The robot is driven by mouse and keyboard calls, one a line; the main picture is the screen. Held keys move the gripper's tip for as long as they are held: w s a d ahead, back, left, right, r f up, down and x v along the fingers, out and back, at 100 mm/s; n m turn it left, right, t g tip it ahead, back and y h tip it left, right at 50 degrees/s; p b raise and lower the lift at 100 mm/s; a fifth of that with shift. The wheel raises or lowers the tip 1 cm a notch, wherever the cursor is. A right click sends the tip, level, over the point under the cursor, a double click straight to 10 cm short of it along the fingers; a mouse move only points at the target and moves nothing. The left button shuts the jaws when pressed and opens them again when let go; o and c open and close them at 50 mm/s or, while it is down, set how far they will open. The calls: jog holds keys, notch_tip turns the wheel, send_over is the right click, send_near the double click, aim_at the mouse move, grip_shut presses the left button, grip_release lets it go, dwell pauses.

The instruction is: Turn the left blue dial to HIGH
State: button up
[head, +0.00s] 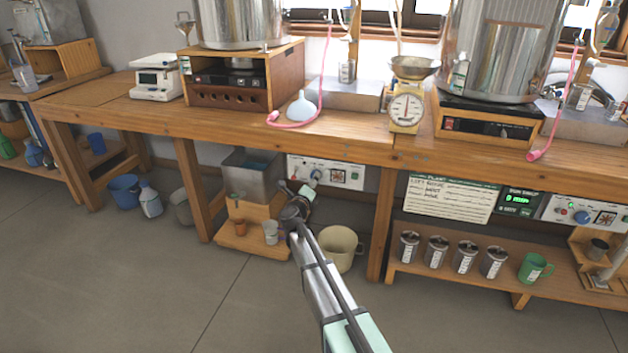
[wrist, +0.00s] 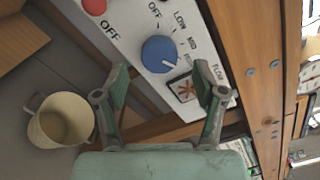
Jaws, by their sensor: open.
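The left blue dial (wrist: 157,50) sits on a white control panel (wrist: 128,30), with OFF, LOW and MID printed around it; a further label is too faint to read. In the head view the left dial (head: 316,174) is on the panel under the bench. My gripper (head: 304,191) is just in front of that panel. In the wrist view my gripper (wrist: 161,68) is open, its fingers on either side below the dial, with nothing between them. Whether a finger touches the panel I cannot tell.
A red button (wrist: 94,6) and a square fan-marked plate (wrist: 183,88) flank the dial. A beige pot (head: 340,247) stands below the panel. A wooden bench leg (head: 383,225) is to the right. A second blue dial (head: 581,217) is on the right panel. The floor in front is clear.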

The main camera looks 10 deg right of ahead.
jog(key=v, duration=0.8)
